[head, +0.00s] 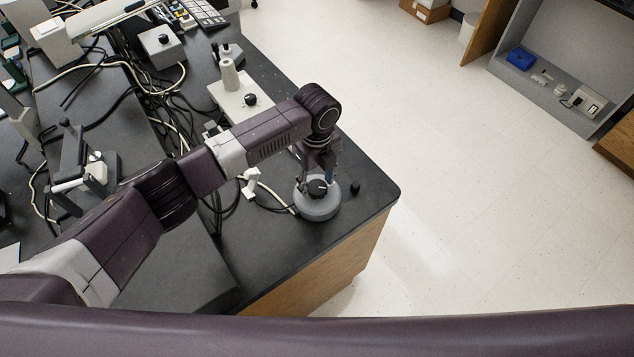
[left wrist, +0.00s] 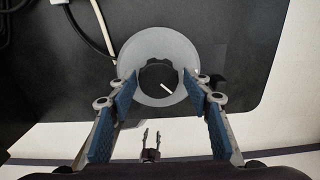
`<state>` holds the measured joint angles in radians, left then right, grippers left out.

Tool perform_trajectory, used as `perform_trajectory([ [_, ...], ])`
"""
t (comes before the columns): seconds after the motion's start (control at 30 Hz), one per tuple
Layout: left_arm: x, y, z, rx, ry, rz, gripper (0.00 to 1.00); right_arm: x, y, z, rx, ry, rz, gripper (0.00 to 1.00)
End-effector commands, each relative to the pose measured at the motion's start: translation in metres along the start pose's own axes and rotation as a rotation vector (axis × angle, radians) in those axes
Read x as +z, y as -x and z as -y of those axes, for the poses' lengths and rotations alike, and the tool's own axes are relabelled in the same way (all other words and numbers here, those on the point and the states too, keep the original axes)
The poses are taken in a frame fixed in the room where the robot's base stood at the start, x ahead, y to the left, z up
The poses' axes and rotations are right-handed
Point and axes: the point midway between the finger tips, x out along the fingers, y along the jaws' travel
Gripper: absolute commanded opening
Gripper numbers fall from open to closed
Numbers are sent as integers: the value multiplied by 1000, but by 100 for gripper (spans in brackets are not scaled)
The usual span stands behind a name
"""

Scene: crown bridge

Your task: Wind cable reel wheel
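A round light-grey disc (head: 318,209) with a dark knob (head: 318,187) on top sits near the front right corner of the black bench. It looks like the reel wheel, but I cannot be sure. In the left wrist view the grey disc (left wrist: 158,38) is centred and the knob (left wrist: 157,77) carries a white mark. My left gripper (head: 320,176) points down over the knob. In the left wrist view its blue-padded fingers (left wrist: 163,84) are apart, one on each side of the knob, with gaps visible.
A small black piece (head: 355,188) lies right of the disc. A white device (head: 240,95) with a dark knob stands behind my arm. Tangled cables (head: 165,95) cover the bench's middle. The bench (head: 372,180) ends just right of the disc, with open floor (head: 470,190) beyond.

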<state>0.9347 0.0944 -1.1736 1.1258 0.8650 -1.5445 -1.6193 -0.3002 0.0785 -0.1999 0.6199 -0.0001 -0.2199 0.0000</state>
Motion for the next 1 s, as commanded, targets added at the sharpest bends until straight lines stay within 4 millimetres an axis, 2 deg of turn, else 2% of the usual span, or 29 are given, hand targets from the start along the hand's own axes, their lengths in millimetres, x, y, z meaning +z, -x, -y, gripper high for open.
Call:
perform_trajectory([
  [0.07,-1,-1,-1,2,0,-1,56,0,0,0,0,0,0,40],
  [0.33,-2,-2,-2,5,0,-3,56,1,0,-5,5,2,2,40],
  [0.47,-1,7,-1,3,-1,-3,56,1,0,-4,5,2,1,40],
  [0.83,0,81,0,1,0,0,56,0,0,-2,2,1,0,40],
  [1.0,0,107,0,2,-1,-1,56,0,0,-1,2,1,0,40],
])
